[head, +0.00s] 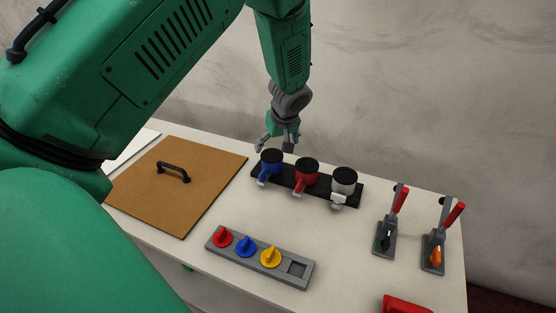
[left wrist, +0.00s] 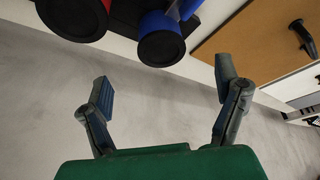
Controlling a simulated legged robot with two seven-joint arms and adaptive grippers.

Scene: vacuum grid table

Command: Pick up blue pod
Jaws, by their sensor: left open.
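The blue pod (head: 266,171), a blue body with a round black top and a side handle, stands at the left end of a black rack (head: 321,189). It also shows at the top of the left wrist view (left wrist: 189,8), its black end facing the camera. My left gripper (head: 277,143) is open and empty, just above and behind the blue pod. In the left wrist view its two fingers (left wrist: 165,84) are spread wide, with the pod beyond the gap between them and apart from both. My right gripper is not in view.
A red pod (head: 305,179) and a white pod (head: 343,184) share the rack. A grey tray (head: 222,247) with red, blue and yellow knobs lies in front. A brown handled board (head: 207,174) is left. Two red-handled levers (head: 398,201) stand right.

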